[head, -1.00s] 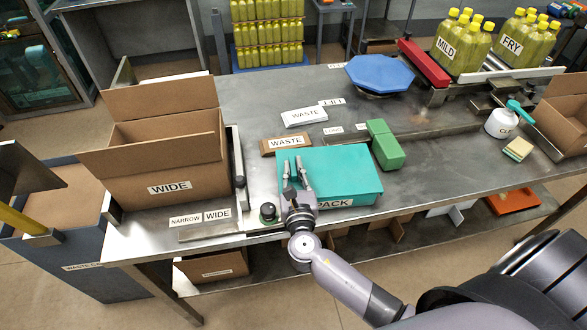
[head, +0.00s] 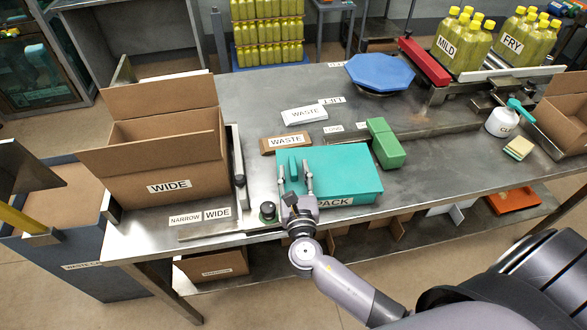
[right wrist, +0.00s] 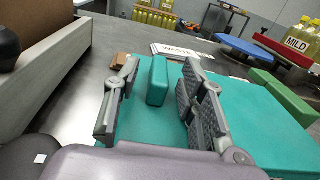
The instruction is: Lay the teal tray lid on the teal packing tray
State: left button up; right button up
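The teal packing tray (head: 362,200) with a PACK label sits on the metal table in the head view. The flat teal lid (head: 345,168) lies over it and looks level; its edge seam is too small to make out. The lid's upright teal handle (right wrist: 158,80) stands between the fingers of my right gripper (right wrist: 160,95) in the right wrist view, with gaps on both sides. In the head view my right gripper (head: 295,180) is open over the lid's left part, around the handle. My left gripper is not in view.
A green block (head: 386,145) stands close to the tray's right side. A WIDE cardboard box (head: 165,165) is at left. A brown WASTE block (head: 286,142) lies behind the lid. A small dark knob (head: 268,211) is near the tray's front left corner.

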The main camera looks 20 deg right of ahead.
jog(key=v, duration=1)
jog(key=shift+s+a, duration=0.1)
jog(key=shift+s, duration=0.15)
